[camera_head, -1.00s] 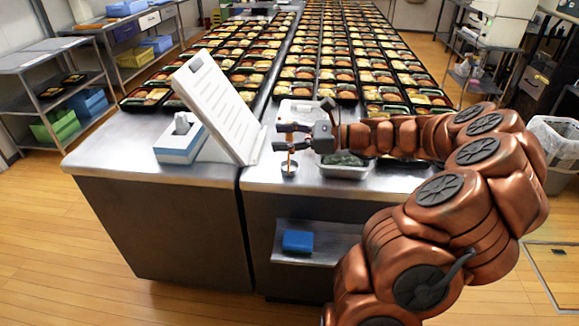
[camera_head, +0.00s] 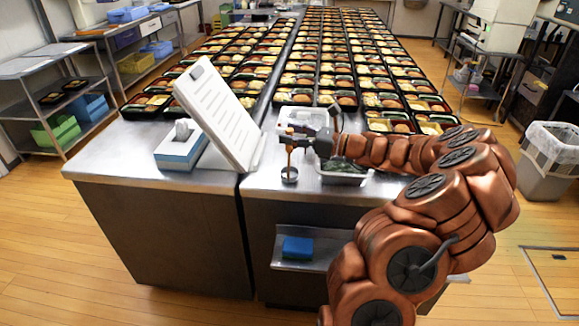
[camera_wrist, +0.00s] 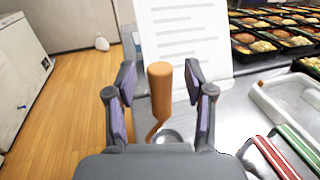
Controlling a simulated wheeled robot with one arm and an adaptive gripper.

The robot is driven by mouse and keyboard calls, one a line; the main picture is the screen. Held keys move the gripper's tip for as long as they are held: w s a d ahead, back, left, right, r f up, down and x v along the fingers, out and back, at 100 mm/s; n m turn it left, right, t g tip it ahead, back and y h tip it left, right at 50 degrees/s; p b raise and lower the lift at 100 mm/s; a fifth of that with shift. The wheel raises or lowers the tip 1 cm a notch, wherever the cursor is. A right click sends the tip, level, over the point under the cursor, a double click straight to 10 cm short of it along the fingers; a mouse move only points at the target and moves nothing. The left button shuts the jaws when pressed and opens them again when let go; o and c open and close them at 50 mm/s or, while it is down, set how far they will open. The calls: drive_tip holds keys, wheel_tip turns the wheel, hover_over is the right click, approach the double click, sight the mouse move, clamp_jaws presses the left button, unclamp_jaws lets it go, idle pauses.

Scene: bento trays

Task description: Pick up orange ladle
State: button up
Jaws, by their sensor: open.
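The orange ladle stands upright, its handle (camera_wrist: 160,88) between the two open fingers of my gripper (camera_wrist: 160,85) in the wrist view. Gaps show on both sides of the handle. In the head view the ladle (camera_head: 289,160) stands near the front edge of the steel counter, its lower end in a small round metal cup (camera_head: 289,178). My gripper (camera_head: 300,142) reaches it from the right. The ladle's top is partly hidden by the gripper in the head view.
A white slanted board (camera_head: 215,112) and a tissue box (camera_head: 181,148) stand left of the ladle. A tray with dark green contents (camera_head: 342,179) lies right, beneath my gripper. Tongs with red and green handles (camera_wrist: 294,146) lie at the wrist view's lower right. Many bento trays (camera_head: 325,70) fill the counter behind.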

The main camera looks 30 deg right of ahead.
drive_tip(key=shift+w+a, duration=0.25)
drive_tip(key=shift+w, duration=0.1)
clamp_jaws()
idle(0.5)
